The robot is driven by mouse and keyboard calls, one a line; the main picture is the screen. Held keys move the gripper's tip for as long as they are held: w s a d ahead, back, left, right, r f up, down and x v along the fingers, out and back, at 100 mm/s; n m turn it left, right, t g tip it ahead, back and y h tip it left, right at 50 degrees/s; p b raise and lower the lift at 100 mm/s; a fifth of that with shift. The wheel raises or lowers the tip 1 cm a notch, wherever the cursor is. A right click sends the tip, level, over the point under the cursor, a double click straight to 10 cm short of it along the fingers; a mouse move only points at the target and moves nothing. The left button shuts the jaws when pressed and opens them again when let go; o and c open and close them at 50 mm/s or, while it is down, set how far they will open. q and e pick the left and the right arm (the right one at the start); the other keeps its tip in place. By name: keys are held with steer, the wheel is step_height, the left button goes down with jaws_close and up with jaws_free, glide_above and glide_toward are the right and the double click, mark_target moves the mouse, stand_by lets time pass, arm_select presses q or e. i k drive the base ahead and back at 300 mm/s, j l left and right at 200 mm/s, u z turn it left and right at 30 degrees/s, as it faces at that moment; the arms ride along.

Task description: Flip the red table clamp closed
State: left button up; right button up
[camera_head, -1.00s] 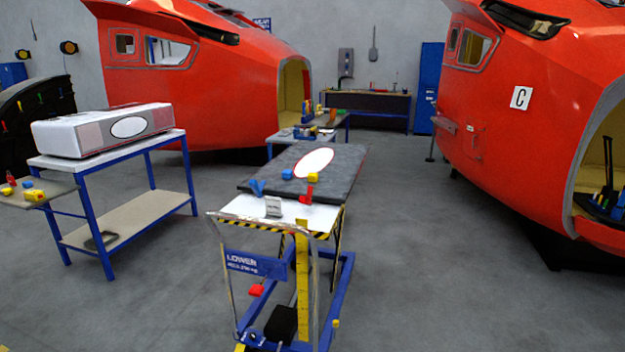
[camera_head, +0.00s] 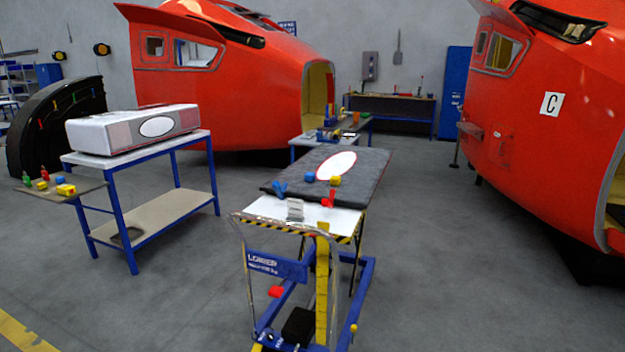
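A small red clamp (camera_head: 329,198) stands at the near edge of the dark panel on the lift table (camera_head: 345,222), right of centre in the head view. Its handle seems to stick up, but it is too small to tell its exact position. A blue clamp (camera_head: 279,188) sits at the same edge to its left. Neither of my grippers is in view.
A blue cube (camera_head: 310,177) and a yellow cube (camera_head: 335,181) lie on the dark panel (camera_head: 366,165). A blue-framed workbench (camera_head: 190,141) with a white case (camera_head: 95,136) stands left. Red nosecones (camera_head: 230,100) stand behind and right. Grey floor is open around the lift table.

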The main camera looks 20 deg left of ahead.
mark_target(328, 203)
steer(key=k+j+u, duration=0.1)
steer(key=u, duration=0.25)
steer(key=k+j+u, duration=0.15)
steer(key=u, duration=0.2)
steer(key=i+l+u, duration=0.15)
steer(key=u, duration=0.2)
steer(key=i+l+u, duration=0.1)
steer(key=u, duration=0.25)
steer(key=i+l+u, duration=0.1)
steer(key=l+u, duration=0.25)
steer(key=i+l+u, duration=0.2)
steer(key=l, duration=0.3)
steer(key=l+u, duration=0.2)
steer(key=l, duration=0.25)
steer(key=i+l, duration=0.1)
steer(key=l, duration=0.85)
steer(key=i+l+u, duration=0.1)
steer(key=l, duration=0.85)
